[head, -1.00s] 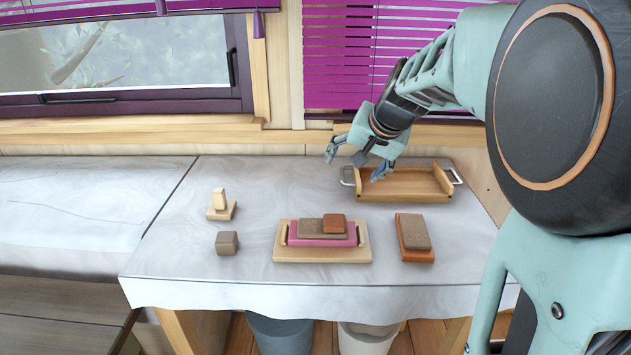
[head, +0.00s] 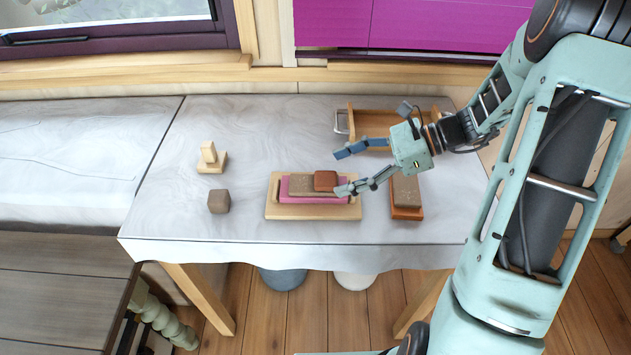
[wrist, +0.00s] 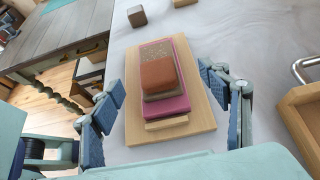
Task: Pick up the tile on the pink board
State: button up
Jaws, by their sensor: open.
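The pink board (head: 283,188) lies on a light wooden board (head: 312,212) at mid-table. A flat speckled brown tile (head: 300,186) rests on the pink board. A reddish-brown block (head: 325,181) sits on the tile's right part. In the wrist view the block (wrist: 157,76) is nearest and hides part of the tile (wrist: 155,50); the pink board (wrist: 186,62) shows around them. My gripper (head: 340,172) is open and empty, reaching in from the right above the stack's right end. In the wrist view its fingers (wrist: 160,82) spread either side of the stack, apart from it.
A wooden tray (head: 375,143) with metal handles stands behind, partly hidden by my gripper. A brown tile on an orange slab (head: 406,213) lies to the right. A brown cube (head: 219,201) and a small wooden stand (head: 212,166) are left. Table cloth between is clear.

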aim_at(314, 183)
jog(key=x, duration=0.8)
jog(key=shift+s+d+f+p, duration=0.2)
jog(key=shift+f+p, duration=0.05)
jog(key=shift+p, duration=0.1)
jog(key=c, duration=1.5)
jog(key=shift+r, duration=0.1)
